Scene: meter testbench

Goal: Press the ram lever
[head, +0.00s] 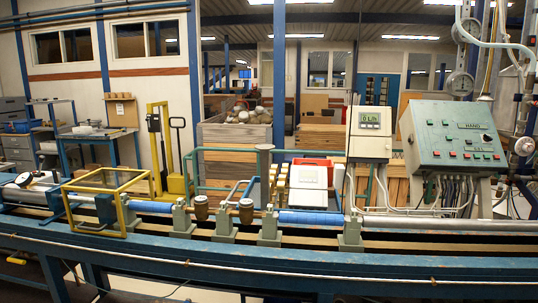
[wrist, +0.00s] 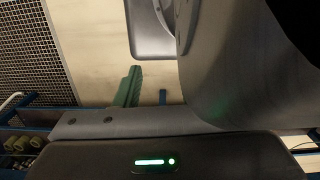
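I cannot tell for sure which part is the ram lever. In the head view, the long blue test bench (head: 330,262) runs across the foreground. Thin pale handles (head: 236,187) stand above the bench near its middle, by the brown meters (head: 201,208). The wrist view shows mostly grey and dark parts, with a green light strip near the bottom.
A yellow frame (head: 105,200) stands on the bench at left. Blue pipe pieces (head: 308,218) lie in grey-green supports. A green control panel (head: 452,135) and a display box (head: 370,122) stand at right. A yellow pallet truck (head: 165,150) is behind.

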